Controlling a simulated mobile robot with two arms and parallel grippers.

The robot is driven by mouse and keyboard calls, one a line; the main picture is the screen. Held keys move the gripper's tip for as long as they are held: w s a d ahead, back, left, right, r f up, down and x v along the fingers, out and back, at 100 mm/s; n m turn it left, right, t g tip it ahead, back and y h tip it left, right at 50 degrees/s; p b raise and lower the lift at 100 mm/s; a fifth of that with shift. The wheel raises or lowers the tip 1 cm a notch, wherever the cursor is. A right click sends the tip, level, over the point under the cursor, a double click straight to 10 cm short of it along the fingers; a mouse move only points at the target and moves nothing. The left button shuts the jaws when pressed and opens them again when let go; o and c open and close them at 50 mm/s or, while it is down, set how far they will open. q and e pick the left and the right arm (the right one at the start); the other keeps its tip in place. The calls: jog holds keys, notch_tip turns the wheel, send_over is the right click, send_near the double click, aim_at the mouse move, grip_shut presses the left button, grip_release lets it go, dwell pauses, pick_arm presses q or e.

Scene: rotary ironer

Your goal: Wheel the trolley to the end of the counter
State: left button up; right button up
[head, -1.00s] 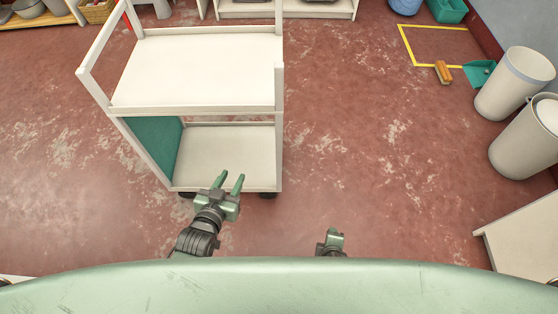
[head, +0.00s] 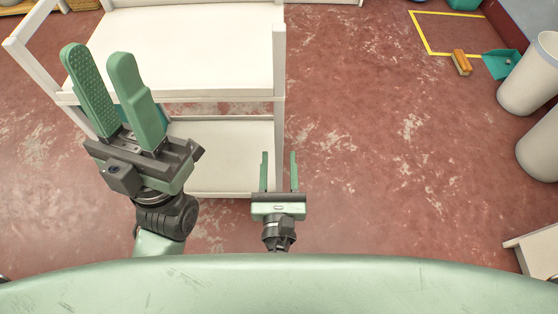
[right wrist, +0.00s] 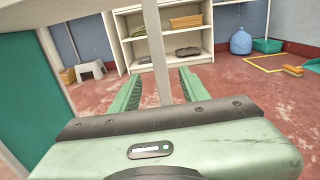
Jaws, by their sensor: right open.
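The white trolley (head: 190,62) stands upright in the left half of the head view, with two shelves, corner posts and a teal panel on its left side. My left gripper (head: 98,55) is raised in front of the trolley's near left part, its two fingers apart with nothing between them. It hides part of the shelves and the panel. My right gripper (head: 279,155) is open at the near right corner post. In the right wrist view the white post (right wrist: 156,48) passes between its spread fingers (right wrist: 157,80); I cannot tell whether either finger touches it.
A yellow floor outline (head: 432,45), a brush (head: 461,63) and a teal dustpan (head: 501,64) lie at the upper right. Bins (head: 525,75) stand along the right edge, with a white furniture corner (head: 535,246) below them. The red floor right of the trolley is clear.

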aim_at(279, 140)
jog(key=w+b, duration=0.1)
jog(key=w, duration=0.5)
jog(key=shift+w+f, duration=0.1)
jog(key=shift+w, duration=0.1)
jog(key=shift+w+b, duration=0.35)
jog(key=shift+w, duration=0.4)
grip_shut()
dwell(0.8)
